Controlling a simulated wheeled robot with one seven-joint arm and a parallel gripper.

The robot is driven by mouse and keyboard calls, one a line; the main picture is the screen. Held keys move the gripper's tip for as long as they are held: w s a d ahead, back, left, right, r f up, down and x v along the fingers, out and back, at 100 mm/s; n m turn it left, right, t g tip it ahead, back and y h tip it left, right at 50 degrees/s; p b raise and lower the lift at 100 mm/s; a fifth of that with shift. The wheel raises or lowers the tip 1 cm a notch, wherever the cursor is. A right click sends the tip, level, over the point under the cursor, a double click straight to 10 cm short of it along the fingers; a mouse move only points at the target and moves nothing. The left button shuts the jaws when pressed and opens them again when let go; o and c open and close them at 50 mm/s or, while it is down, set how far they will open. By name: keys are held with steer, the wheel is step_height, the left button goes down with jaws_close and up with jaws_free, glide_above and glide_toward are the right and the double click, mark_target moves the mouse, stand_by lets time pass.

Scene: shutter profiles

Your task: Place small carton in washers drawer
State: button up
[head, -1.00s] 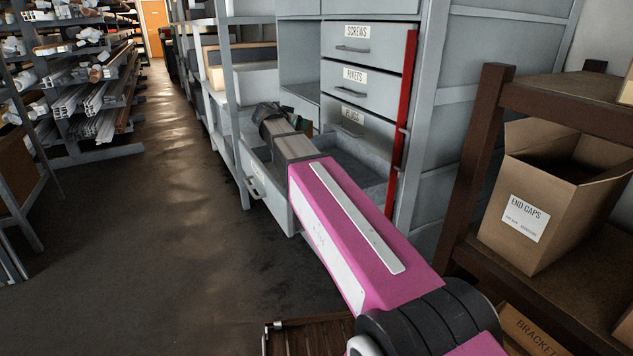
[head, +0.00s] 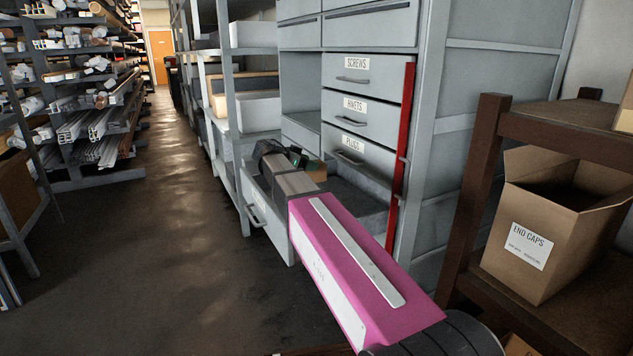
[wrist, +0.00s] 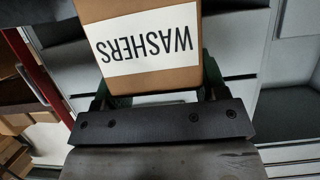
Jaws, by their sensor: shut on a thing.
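The small carton (wrist: 150,45) is brown cardboard with a white WASHERS label, upside down in the wrist view. My gripper (wrist: 155,86) is shut on it, with green fingers at its two sides. In the head view a small part of the carton (head: 316,172) shows beside my gripper (head: 300,160); my wrist hides the rest. An open grey drawer (head: 258,207) sticks out below the PLUGS drawer. My gripper is over its opening, with the carton above or just inside; the exact height cannot be told. The front label of the open drawer cannot be read.
The closed SCREWS (head: 353,80), RIVETS (head: 355,110) and PLUGS drawers (head: 350,150) sit above. A red upright bar (head: 402,155) stands at the cabinet's right edge. A brown shelf with an END CAPS box (head: 535,240) is at the right.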

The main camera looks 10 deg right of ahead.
mark_target(317, 182)
steer(key=d+f, duration=0.1)
steer(key=s+d+f, duration=0.1)
steer(key=d, duration=0.1)
steer(key=shift+d+f, duration=0.1)
steer(key=shift+f, duration=1.95)
steer(key=shift+f, duration=0.6)
steer(key=o, duration=1.2)
steer(key=shift+c, duration=0.2)
steer(key=shift+r, duration=0.55)
steer(key=v, duration=0.7)
steer(key=shift+a+r, duration=0.2)
